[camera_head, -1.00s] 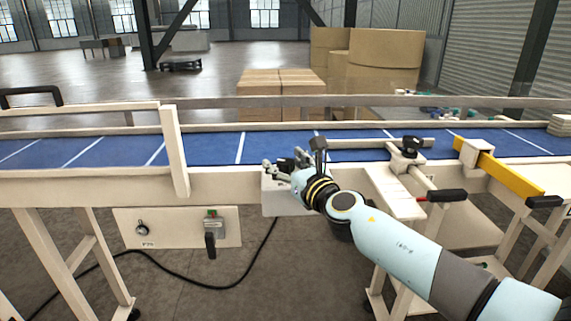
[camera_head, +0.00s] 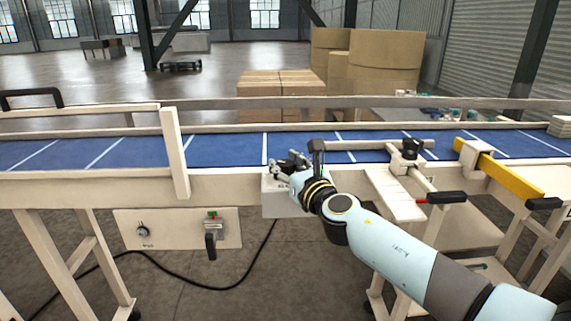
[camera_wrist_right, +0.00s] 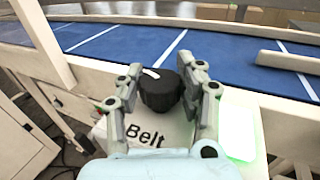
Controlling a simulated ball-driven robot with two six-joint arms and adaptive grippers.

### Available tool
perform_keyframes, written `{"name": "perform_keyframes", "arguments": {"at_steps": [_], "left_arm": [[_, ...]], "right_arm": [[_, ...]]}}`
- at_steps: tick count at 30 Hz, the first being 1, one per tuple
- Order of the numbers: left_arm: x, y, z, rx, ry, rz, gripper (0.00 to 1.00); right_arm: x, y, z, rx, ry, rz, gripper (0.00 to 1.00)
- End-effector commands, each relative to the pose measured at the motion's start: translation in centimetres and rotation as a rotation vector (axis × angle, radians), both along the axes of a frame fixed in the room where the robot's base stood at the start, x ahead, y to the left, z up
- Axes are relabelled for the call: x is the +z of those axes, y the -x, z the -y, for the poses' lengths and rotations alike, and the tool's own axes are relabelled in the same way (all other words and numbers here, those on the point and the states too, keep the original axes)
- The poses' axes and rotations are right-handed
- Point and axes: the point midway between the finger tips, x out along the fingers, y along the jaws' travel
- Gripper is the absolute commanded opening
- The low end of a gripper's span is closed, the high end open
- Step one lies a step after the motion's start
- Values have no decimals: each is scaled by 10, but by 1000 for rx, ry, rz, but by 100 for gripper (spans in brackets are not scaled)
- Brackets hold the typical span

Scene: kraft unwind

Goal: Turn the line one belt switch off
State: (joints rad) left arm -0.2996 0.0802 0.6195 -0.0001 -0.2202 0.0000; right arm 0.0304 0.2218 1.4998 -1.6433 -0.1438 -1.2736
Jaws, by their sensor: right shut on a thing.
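The belt switch is a black rotary knob (camera_wrist_right: 161,91) with a white mark, on top of a pale box (camera_wrist_right: 150,140) lettered "Belt", in the right wrist view. My right gripper (camera_wrist_right: 164,80) is shut on the knob, one finger on each side. The knob's white mark points to the upper left. A green glow shows on the box to the right of the gripper. My left gripper is out of view.
The blue belt (camera_head: 220,151) with white cross lines runs behind the box. A panel (camera_head: 178,228) with a small knob and a black-handled switch hangs to the left. A yellow bar (camera_head: 505,170) and black-handled clamps stand to the right.

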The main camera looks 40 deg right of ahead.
Motion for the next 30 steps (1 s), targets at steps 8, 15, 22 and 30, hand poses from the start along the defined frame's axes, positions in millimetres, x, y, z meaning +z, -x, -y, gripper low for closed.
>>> {"name": "perform_keyframes", "arguments": {"at_steps": [8,15,22,30], "left_arm": [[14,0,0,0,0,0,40],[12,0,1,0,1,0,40],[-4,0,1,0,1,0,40],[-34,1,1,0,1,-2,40]], "right_arm": [[1,0,-2,-169,-5,-2,4],[-2,0,-2,-392,-4,-2,4],[-4,-1,-2,-610,-4,-1,4],[-5,-1,-2,-858,-1,-1,4]]}}
